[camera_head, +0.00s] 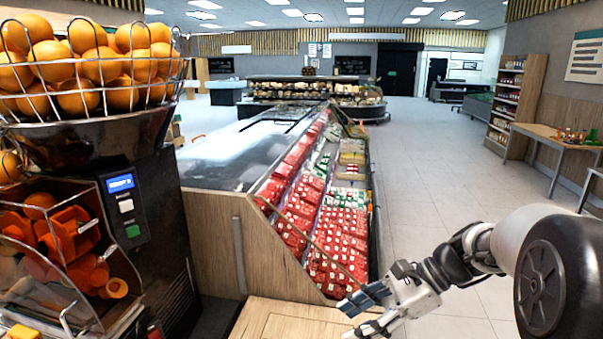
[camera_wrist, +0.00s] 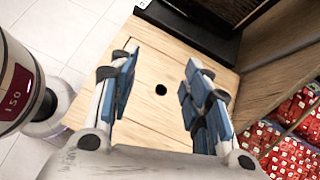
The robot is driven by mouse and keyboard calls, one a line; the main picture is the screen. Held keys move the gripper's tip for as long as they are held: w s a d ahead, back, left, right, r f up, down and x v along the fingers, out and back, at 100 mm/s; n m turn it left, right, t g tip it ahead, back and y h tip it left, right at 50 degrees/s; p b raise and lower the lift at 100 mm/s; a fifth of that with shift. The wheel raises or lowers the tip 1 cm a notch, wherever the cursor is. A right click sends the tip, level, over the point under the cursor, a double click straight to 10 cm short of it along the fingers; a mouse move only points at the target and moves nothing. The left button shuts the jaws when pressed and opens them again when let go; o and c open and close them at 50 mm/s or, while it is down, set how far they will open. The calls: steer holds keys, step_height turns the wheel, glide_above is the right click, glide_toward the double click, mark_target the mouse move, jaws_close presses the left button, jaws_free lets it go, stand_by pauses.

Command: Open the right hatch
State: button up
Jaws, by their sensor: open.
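A light wooden counter top (camera_head: 285,322) with thin seams shows at the bottom of the head view. In the wrist view, the wooden top (camera_wrist: 158,120) has a small round dark hole (camera_wrist: 161,90) and a seam crossing it. I cannot tell for certain which panel is the right hatch; no raised lid shows. My gripper (camera_head: 347,320) is at the counter's right side in the head view. In the wrist view my gripper (camera_wrist: 161,62) is open and empty, its blue-padded fingers on either side of the hole. The gap between fingers and wood cannot be judged.
The orange juicer (camera_head: 95,130), with its basket of oranges (camera_head: 85,60), stands at the left. A chilled display (camera_head: 325,215) with red packages lies behind the counter. The tiled aisle (camera_head: 430,165) to the right is clear. A table (camera_head: 560,145) stands at far right.

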steer(key=s+d+r+n+t+h, duration=0.1)
steer(key=s+n+t+h, duration=0.1)
steer(key=s+n+h, duration=0.3)
steer(key=s+d+r+n+t+h, duration=0.1)
steer(key=s+n+h, duration=0.4)
steer(key=s+n, duration=0.6)
steer(key=s+d+t, duration=0.1)
steer(key=s, duration=0.5)
steer(key=shift+s+r+n, duration=0.15)
steer(key=shift+s+n, duration=0.1)
steer(key=shift+n, duration=0.15)
